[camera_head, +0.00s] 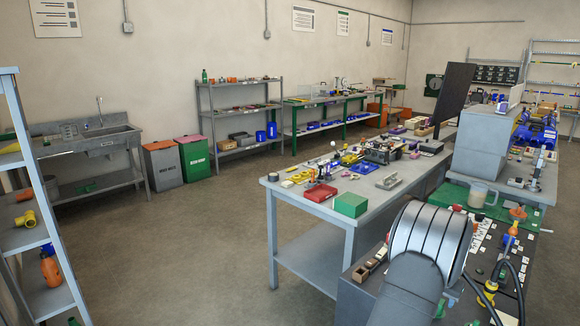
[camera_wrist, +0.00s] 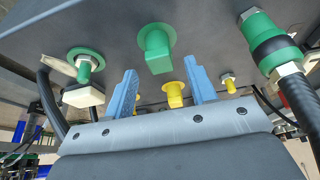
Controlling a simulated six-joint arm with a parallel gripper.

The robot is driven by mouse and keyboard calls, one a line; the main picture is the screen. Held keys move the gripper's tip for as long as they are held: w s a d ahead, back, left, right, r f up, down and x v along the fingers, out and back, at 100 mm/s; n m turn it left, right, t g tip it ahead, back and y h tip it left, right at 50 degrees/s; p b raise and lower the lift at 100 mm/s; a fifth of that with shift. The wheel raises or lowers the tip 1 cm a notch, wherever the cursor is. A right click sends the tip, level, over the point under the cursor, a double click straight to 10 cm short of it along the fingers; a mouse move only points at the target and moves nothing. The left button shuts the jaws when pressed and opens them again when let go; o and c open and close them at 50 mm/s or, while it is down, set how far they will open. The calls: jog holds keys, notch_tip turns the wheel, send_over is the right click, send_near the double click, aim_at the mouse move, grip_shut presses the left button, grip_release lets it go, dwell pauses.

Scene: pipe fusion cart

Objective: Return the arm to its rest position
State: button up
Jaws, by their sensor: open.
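My gripper (camera_wrist: 162,92) shows in the wrist view with its two blue fingers spread apart and pointing up in the picture. Nothing is held between them. A yellow knob-like fitting (camera_wrist: 174,93) appears in the gap between the fingers, on or near a grey panel. A green square-ended fitting (camera_wrist: 156,48) sits just above the gap. I cannot tell how far these fittings are from the fingertips. In the head view, part of my arm fills the lower right, and the gripper itself is hidden.
Green fittings (camera_wrist: 84,65) with a black hose (camera_wrist: 302,105) flank the gripper. A grey workbench (camera_head: 285,190) holds a green box (camera_head: 351,204) and a red tray (camera_head: 320,192). A cart with hoses and a clear jug (camera_head: 478,195) stands at right. The floor (camera_head: 200,250) at left centre is clear.

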jog(key=x, duration=0.3)
jog(key=shift+f, duration=0.15)
notch_tip(320, 180, up, 4)
jog(key=shift+w+d+r, duration=0.1)
jog(key=shift+d+r, duration=0.05)
jog(key=shift+r, duration=0.05)
jog(key=s+d+r, duration=0.3)
jog(key=s+d, duration=0.2)
jog(key=s, duration=0.4)
jog(key=s+d+r, duration=0.4)
jog(key=s+d, duration=0.1)
jog(key=s, duration=0.5)
send_over(477, 322)
jog(key=f, duration=0.6)
jog(key=shift+s+d+f, duration=0.1)
jog(key=shift+s+f, duration=0.1)
jog(key=shift+s, duration=0.05)
jog(key=f, duration=0.3)
jog(key=shift+w, duration=0.25)
jog(key=shift+f, duration=0.45)
